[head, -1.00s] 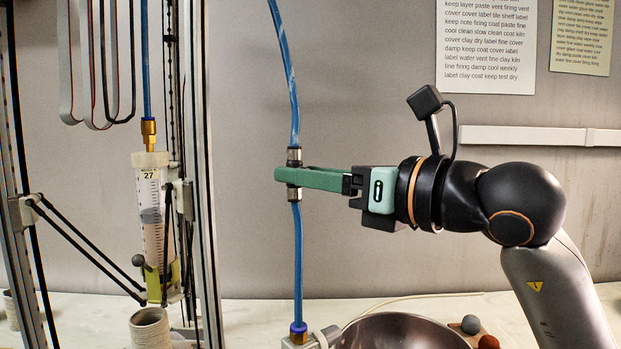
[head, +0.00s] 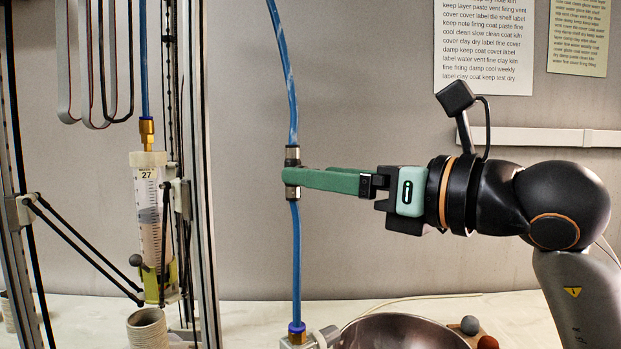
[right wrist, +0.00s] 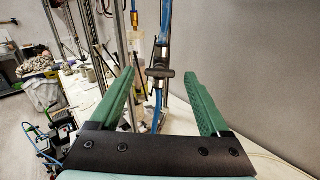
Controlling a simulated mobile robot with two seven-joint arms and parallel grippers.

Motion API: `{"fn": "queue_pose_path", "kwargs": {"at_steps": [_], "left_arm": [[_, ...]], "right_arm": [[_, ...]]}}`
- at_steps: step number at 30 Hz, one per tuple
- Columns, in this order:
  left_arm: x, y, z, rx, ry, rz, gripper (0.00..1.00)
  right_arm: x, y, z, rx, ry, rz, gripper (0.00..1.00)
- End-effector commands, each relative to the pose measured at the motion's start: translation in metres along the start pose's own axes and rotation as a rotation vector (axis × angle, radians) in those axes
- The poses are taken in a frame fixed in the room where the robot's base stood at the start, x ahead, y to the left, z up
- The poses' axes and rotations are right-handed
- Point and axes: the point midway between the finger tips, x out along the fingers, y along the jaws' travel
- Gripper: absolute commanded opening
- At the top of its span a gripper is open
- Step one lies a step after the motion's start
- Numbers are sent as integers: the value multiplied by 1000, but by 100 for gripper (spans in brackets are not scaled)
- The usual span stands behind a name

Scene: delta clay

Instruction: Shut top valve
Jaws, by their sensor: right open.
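The top valve (head: 293,154) is a small dark and metallic inline piece on an upright blue tube. In the head view the green fingers of my right gripper (head: 285,176) overlap its middle and hide part of it. In the right wrist view the valve (right wrist: 159,84) shows in the gap between the two spread fingers (right wrist: 160,72), near their tips, with a dark crosswise part. The right gripper is open, with a gap on each side of the valve. The handle's exact position is hard to tell. My left gripper is not in view.
A second fitting (head: 297,338) sits at the tube's lower end, beside a metal bowl (head: 405,328). A syringe (head: 150,215) hangs in a metal-railed frame at left. Small balls (head: 487,342) lie right of the bowl. The wall behind the tube is plain.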

Motion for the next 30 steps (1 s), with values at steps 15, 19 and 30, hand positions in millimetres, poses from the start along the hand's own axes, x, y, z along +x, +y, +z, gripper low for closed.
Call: {"fn": "queue_pose_path", "kwargs": {"at_steps": [15,19,30], "left_arm": [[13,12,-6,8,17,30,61],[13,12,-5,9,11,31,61],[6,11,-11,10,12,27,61]], "right_arm": [[-93,0,-1,-1,-1,-1,80],[-98,0,0,0,0,1,80],[-98,1,10,0,0,1,80]]}}
